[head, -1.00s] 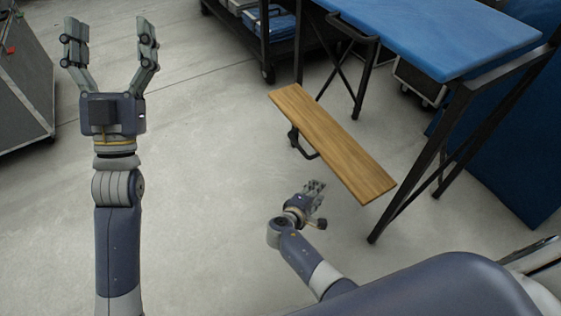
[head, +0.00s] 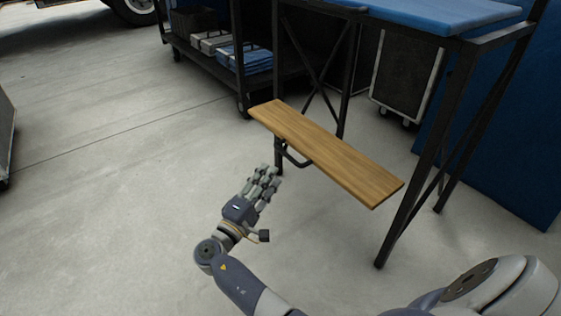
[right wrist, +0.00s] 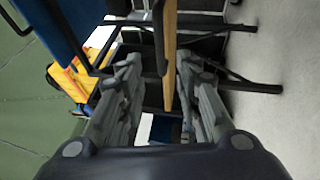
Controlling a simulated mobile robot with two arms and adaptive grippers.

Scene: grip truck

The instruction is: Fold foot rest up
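The foot rest is a flat wooden board (head: 325,150), lying roughly level off the side of a black-framed stand with a blue padded top (head: 450,10). A dark metal bracket (head: 293,157) shows beneath the board. My right gripper (head: 266,178) is low, left of and below the board, with its fingers pointing up toward it. In the right wrist view the fingers (right wrist: 158,75) are spread apart, and the board's thin edge (right wrist: 169,60) shows in line with the gap between them, ahead of the gripper. It seems untouched. My left gripper is out of view.
A black wheeled cart (head: 240,82) with folded blue and grey items stands behind the board. The stand's black legs (head: 408,205) rise at the right, by a blue panel (head: 500,150). A dark wheeled case (head: 404,75) stands behind.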

